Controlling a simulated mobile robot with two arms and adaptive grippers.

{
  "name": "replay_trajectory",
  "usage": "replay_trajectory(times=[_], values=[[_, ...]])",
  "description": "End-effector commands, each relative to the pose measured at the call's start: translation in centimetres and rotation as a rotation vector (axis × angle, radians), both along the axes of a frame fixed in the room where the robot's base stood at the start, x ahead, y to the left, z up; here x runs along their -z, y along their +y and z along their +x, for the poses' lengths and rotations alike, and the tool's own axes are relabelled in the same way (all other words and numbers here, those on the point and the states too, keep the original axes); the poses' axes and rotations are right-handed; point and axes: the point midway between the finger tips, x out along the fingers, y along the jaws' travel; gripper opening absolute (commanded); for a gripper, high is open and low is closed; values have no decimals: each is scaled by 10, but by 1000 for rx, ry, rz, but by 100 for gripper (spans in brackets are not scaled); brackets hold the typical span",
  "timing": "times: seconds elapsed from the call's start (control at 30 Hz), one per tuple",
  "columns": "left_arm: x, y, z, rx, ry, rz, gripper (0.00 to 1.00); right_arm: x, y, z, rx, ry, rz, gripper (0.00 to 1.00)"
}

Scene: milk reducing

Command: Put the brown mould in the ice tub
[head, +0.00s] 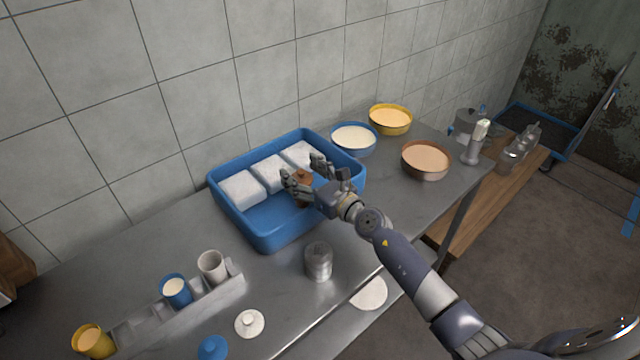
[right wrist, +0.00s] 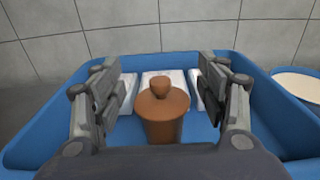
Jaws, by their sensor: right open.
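The brown mould (right wrist: 163,112), a small tapered cup with a knobbed lid, stands upright inside the blue ice tub (right wrist: 38,137). In the head view the mould (head: 302,188) is partly hidden behind my right gripper (head: 302,172). The ice tub (head: 262,236) holds white ice blocks (head: 243,190) along its back side. My right gripper reaches over the tub's right part. In the right wrist view its open fingers (right wrist: 163,95) stand to either side of the mould, with gaps between. My left gripper is not in view.
A blue bowl (head: 354,138), a yellow bowl (head: 390,119) and a brown bowl (head: 426,159) stand right of the tub. A metal canister (head: 319,261) stands in front of it. A rack (head: 205,303) with cups is at front left. The steel table (head: 130,255) is clear left of the tub.

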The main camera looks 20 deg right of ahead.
Motion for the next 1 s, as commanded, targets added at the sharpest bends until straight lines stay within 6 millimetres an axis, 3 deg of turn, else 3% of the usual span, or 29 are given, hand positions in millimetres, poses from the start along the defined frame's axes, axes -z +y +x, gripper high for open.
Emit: replay_trajectory(times=[0.3, 0.5, 0.7, 1.0], values=[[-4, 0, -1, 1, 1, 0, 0, 0, -22, -61, 0, 4, -4, 67], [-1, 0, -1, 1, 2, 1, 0, -1, -33, -91, 0, 3, -2, 67], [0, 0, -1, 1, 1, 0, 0, -4, -38, -104, 0, 3, -1, 67], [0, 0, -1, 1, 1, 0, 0, -4, -38, -106, 0, 2, -1, 67]])
